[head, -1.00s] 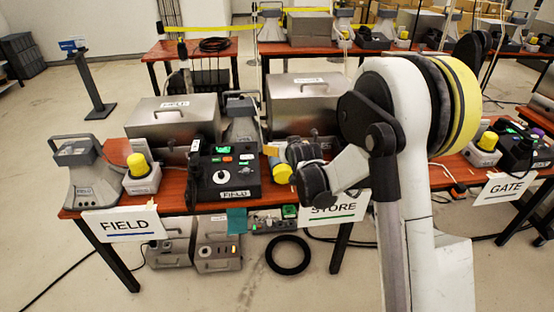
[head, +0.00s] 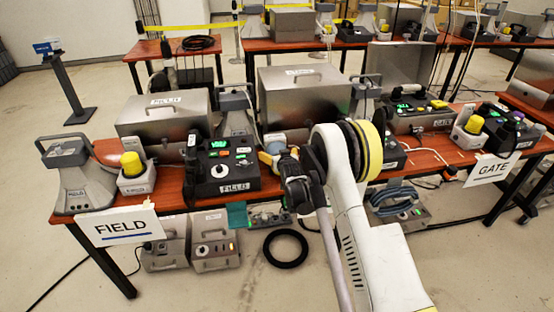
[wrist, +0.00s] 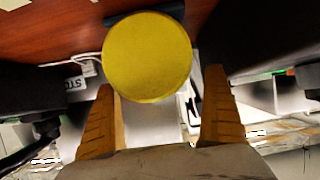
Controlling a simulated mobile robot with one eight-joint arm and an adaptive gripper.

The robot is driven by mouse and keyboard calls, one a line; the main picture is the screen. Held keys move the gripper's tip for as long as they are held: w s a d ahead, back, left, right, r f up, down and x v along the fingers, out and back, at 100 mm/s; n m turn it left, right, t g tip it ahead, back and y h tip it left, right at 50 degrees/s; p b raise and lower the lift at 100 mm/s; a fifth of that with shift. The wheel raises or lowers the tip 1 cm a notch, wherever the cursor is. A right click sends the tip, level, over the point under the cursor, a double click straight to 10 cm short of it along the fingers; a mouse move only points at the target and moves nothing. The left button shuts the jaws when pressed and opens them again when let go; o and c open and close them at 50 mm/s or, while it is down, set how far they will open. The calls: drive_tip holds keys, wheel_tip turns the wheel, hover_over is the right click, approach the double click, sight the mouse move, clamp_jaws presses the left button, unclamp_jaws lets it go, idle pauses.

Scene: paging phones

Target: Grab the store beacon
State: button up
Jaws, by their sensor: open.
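The store beacon shows in the wrist view as a round yellow cap (wrist: 147,55), seen from close by. My gripper (wrist: 160,82) is open, with its two tan fingers apart and their tips at the left and right of the cap's lower edge. I cannot tell whether they touch it. In the head view my gripper (head: 267,153) is over the middle of the front table, and its wrist and arm hide most of the beacon. A pale part beside the fingers (head: 275,140) may be the beacon's base.
The field beacon (head: 132,169) stands to the left, between a grey horn unit (head: 78,178) and the field control box (head: 221,170). A metal case (head: 303,98) stands behind my gripper. Another yellow-capped beacon (head: 472,127) is at right, near the GATE sign (head: 491,169).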

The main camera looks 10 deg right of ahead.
drive_tip(key=x, duration=0.1)
drive_tip(key=b+x, duration=0.1)
drive_tip(key=x, duration=0.1)
drive_tip(key=shift+s+d+f, duration=0.1)
drive_tip(key=shift+d+f, duration=0.05)
drive_tip(key=shift+f, duration=0.2)
drive_tip(key=shift+w, duration=0.4)
drive_tip(key=shift+c, duration=0.3)
drive_tip(key=shift+r, duration=0.1)
drive_tip(key=c, duration=1.4)
